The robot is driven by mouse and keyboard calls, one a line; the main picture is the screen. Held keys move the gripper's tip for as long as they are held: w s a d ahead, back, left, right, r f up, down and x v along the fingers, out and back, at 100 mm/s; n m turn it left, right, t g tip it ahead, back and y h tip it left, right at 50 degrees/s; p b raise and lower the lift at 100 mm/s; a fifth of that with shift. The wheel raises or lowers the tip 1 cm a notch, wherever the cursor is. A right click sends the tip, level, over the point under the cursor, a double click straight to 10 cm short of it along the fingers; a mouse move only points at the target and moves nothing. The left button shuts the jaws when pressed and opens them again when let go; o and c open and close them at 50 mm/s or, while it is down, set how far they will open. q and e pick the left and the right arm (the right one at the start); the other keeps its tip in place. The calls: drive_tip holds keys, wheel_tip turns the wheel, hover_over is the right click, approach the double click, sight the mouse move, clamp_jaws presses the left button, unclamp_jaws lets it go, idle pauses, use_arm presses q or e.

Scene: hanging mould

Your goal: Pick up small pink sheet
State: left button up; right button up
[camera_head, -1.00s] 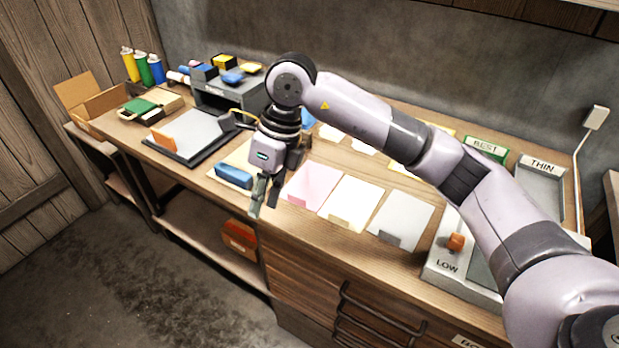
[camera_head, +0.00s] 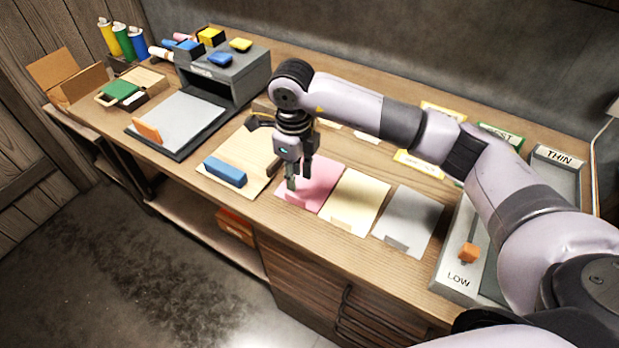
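A pink sheet (camera_head: 325,183) lies flat on the wooden workbench, between a wooden board on its left and a cream sheet on its right. It has a small darker pink tab near its front edge. My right gripper (camera_head: 298,182) points down over the left part of the pink sheet. Its fingers are apart, with nothing seen between them. I cannot tell whether the fingertips touch the sheet. The gripper hides part of the sheet's back left. My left gripper is not in view.
A cream sheet (camera_head: 356,201) and a grey sheet (camera_head: 408,222) lie to the right. A blue block (camera_head: 225,172) sits on the wooden board (camera_head: 240,150). A grey press (camera_head: 240,75) stands at back left, and a box with an orange knob (camera_head: 468,253) at right.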

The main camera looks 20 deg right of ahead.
sight(295, 197)
drive_tip(key=shift+s+a+f, duration=0.1)
drive_tip(key=shift+f, duration=0.85)
drive_tip(key=f, duration=0.1)
drive_tip(key=f+p, duration=0.1)
drive_tip(key=f, duration=0.1)
drive_tip(key=shift+a+f+p, duration=0.25)
drive_tip(key=shift+f+p, duration=0.05)
drive_tip(key=shift+f, duration=0.55)
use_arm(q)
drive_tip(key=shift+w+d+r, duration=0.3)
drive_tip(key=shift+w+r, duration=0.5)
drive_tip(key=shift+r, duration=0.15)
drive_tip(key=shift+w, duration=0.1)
use_arm(e)
drive_tip(key=shift+c, duration=0.5)
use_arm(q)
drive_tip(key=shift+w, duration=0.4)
use_arm(e)
clamp_jaws()
